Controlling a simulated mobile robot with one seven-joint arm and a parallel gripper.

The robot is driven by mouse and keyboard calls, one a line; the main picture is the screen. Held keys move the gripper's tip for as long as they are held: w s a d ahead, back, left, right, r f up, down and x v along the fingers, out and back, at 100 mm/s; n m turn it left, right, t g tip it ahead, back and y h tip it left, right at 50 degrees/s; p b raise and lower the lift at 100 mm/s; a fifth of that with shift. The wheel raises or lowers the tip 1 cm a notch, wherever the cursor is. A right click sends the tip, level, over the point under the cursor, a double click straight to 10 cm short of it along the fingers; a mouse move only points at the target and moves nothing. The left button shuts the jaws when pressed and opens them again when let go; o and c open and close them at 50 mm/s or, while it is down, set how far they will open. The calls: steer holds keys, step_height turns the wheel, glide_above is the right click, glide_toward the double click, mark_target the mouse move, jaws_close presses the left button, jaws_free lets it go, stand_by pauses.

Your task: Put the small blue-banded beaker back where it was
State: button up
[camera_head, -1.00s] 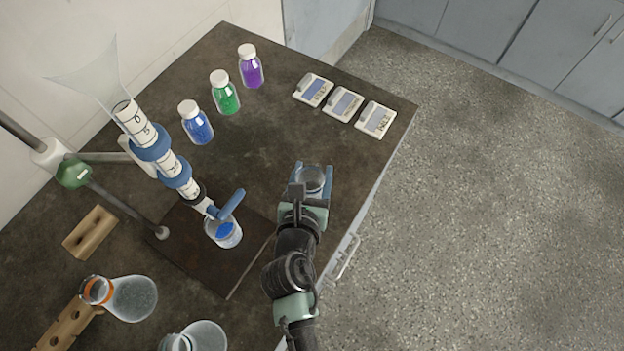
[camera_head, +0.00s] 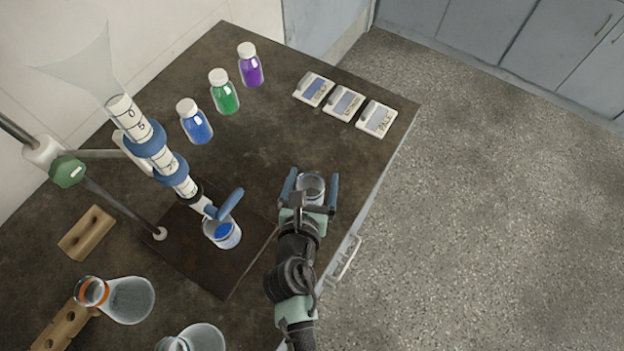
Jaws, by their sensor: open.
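A small clear beaker (camera_head: 311,186) stands on the dark bench near its right edge. I cannot make out a blue band on it. My gripper (camera_head: 311,180) is open around it, with one blue finger on each side. A gap shows between the left finger and the glass; the right finger is close to it. The gripper's palm hides the near lower part of this beaker. Another small beaker (camera_head: 222,236) with blue contents stands under the blue tap of the column, on a dark base plate (camera_head: 185,251).
The clamped column (camera_head: 160,152) with a glass funnel rises at left. Blue (camera_head: 195,124), green (camera_head: 223,95) and purple (camera_head: 250,68) bottles and three labelled devices (camera_head: 344,103) stand farther back. Flasks (camera_head: 130,299) and wooden racks are at lower left. The bench between bottles and gripper is clear.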

steer(key=shift+r, duration=0.25)
steer(key=shift+s+a, duration=0.1)
steer(key=shift+s, duration=0.25)
steer(key=v, duration=1.1)
steer(key=shift+s, duration=0.1)
steer(key=shift+r, duration=0.1)
